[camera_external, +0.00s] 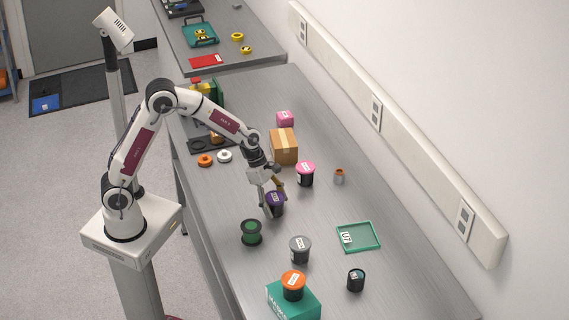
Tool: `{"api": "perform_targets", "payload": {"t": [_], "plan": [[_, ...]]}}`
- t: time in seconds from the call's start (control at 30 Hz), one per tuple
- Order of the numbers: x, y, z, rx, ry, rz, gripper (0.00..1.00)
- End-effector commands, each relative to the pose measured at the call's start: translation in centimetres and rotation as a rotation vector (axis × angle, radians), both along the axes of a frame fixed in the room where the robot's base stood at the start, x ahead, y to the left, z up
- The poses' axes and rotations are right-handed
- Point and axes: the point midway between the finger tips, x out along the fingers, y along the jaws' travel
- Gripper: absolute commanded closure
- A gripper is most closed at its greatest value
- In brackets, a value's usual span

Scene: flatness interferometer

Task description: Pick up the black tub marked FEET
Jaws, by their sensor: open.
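Several black tubs with coloured lids stand on the grey bench, and their markings are too small to read, so I cannot tell which one says FEET. The purple-lidded tub (276,204) is at my gripper (272,196). My gripper points down and is open, with a finger on either side of this tub's upper part. I cannot tell whether the fingers touch it. The pink-lidded tub (306,175) stands behind and to the right. The grey-lidded tub (300,250) stands nearer the camera. The orange-lidded tub (293,286) sits on a teal box.
A green spool (251,232) stands left of the grey-lidded tub. A cardboard box (284,146) is behind my gripper. A green tray (358,237) and a small dark pot (356,279) lie to the right. The teal box (291,305) is at the front.

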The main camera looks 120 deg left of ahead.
Motion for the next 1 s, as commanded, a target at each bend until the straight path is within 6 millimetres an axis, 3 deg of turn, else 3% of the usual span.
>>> {"api": "perform_targets", "payload": {"t": [0.2, 0.37, 0.4, 0.8, 1.0], "plan": [[0.0, 0.0, 0.0, 0.000, 0.000, 0.000, 0.35], [0.0, 0.0, 0.0, 0.000, 0.000, 0.000, 0.74], [0.0, 0.0, 0.0, 0.000, 0.000, 0.000, 0.77], [0.0, 0.0, 0.1, 0.001, -0.001, 0.000, 0.77], [0.1, 0.1, 1.1, 0.002, -0.003, -0.001, 0.77]]}}
